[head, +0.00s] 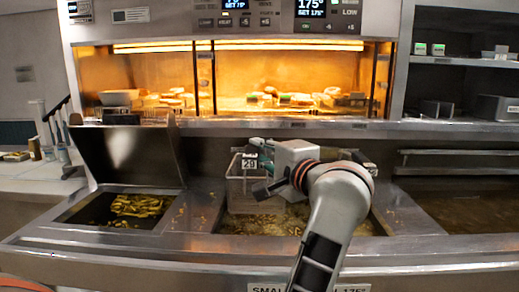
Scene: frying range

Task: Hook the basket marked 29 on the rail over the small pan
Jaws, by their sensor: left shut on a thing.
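The wire basket (240,196) carries a tag marked 29 (249,164). It is upright at the left part of the small pan (330,228), its lower part at or just above the bubbling oil; I cannot tell which. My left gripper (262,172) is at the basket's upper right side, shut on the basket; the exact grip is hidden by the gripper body. My left arm covers the middle of the pan and the wall behind it. The rail over this pan is not clearly visible. My right gripper is not in view.
A lit warming cabinet (290,85) is behind. Another pan (475,225) lies right, with a rail (455,153) on the wall above it.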

